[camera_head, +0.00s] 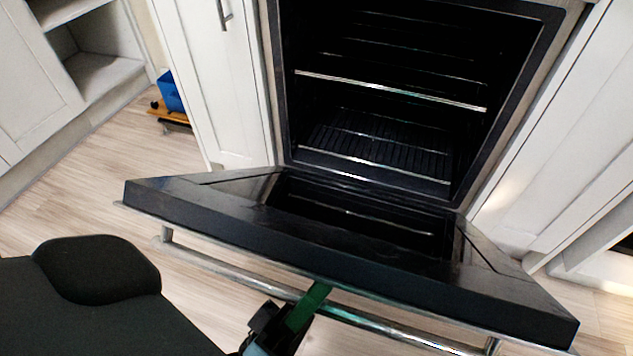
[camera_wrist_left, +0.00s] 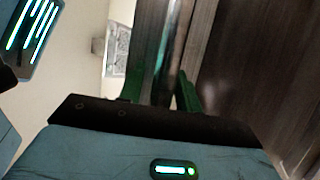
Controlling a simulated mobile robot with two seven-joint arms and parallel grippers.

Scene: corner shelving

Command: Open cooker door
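The cooker door (camera_head: 340,235) is black and hinged along its bottom edge. It is tilted far down and out, showing its inner side and the dark oven cavity (camera_head: 390,120). A metal bar handle (camera_head: 225,271) runs along the door's outer side. My left gripper (camera_head: 310,300) is at the middle of the handle, a green finger against the bar. In the left wrist view the handle (camera_wrist_left: 172,45) runs between the two green fingers (camera_wrist_left: 168,92), which appear closed around it. The other finger is mostly hidden in the head view.
White cabinet fronts (camera_head: 212,80) flank the cooker on both sides. Wire racks (camera_head: 380,140) sit inside the oven. A blue box (camera_head: 171,92) stands by the left cabinets. Wooden floor (camera_head: 80,200) is bare left of the door.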

